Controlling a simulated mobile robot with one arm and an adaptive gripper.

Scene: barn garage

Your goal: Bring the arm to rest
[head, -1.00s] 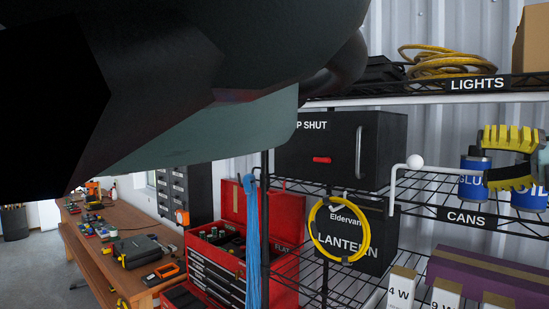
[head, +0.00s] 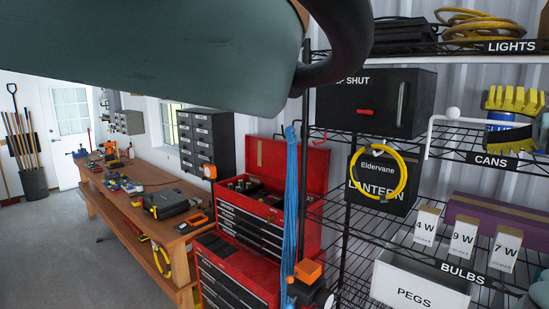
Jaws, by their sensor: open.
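My gripper (head: 497,120) is at the right edge of the head view, with two yellow toothed jaws, one above the other. The jaws are open with a gap between them and point left. They appear in front of the cans shelf, and a blue can (head: 493,127) shows behind the gap. I cannot tell how far they are from the can. My large grey-green arm link (head: 150,60) and a dark curved part fill the top left and hide part of the background. My wrist is mostly cut off by the right edge.
A black wire rack (head: 492,160) stands at right with a lantern box (head: 361,200), a purple box (head: 500,214) and a white pegs bin (head: 415,285). A red tool chest (head: 268,222) and wooden workbench (head: 140,215) stand left of it. Grey floor (head: 75,245) is clear at left.

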